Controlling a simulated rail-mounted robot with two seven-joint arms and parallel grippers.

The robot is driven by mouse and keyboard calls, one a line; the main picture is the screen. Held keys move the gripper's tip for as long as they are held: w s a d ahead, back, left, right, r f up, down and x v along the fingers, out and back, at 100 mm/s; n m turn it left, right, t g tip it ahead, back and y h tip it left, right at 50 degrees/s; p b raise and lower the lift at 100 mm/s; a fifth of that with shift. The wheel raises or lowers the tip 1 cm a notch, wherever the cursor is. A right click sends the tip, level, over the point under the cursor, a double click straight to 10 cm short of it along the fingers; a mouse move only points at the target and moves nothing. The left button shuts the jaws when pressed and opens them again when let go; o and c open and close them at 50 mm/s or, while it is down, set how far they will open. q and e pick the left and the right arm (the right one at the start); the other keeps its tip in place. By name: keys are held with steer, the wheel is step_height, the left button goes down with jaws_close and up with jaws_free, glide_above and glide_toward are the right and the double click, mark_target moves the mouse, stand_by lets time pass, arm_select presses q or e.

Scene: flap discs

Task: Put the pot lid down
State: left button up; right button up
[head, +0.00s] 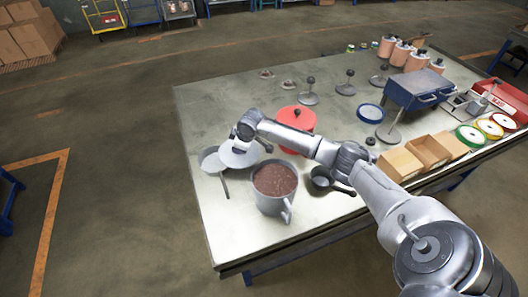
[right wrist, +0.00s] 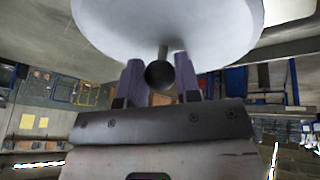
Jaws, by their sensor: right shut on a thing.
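The pot lid (head: 238,157) is a pale round disc in the head view. It is near the table's left side, just left of and behind the grey pot (head: 270,205) with brown contents. My right gripper (head: 243,143) is shut on the lid's knob. In the right wrist view the two fingers of the gripper (right wrist: 160,76) are on either side of the dark round knob (right wrist: 159,75), with the pale lid (right wrist: 170,28) beyond it. The gap between lid and table is hard to judge. My left gripper is not in view.
A pale ladle-like pan (head: 211,163) lies close to the lid's left. A red pot (head: 298,119) is behind, and a dark pan (head: 321,177) is right of the grey pot.

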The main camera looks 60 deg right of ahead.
steer(key=s+d, duration=0.2)
steer(key=s+d+f, duration=0.1)
steer(key=s+d, duration=0.1)
steer(key=d, duration=0.1)
steer(key=s+d+f, duration=0.1)
steer(key=s+d, duration=0.1)
steer(key=shift+d+f, duration=0.2)
steer(key=shift+d, duration=0.15)
steer(key=shift+d+f, duration=0.1)
steer(key=shift+f, duration=0.4)
step_height(320, 180, down, 3)
steer(key=shift+f+b, duration=0.2)
steer(key=shift+b, duration=0.15)
steer(key=shift+f, duration=0.2)
steer(key=o, duration=1)
steer(key=shift+c, duration=0.2)
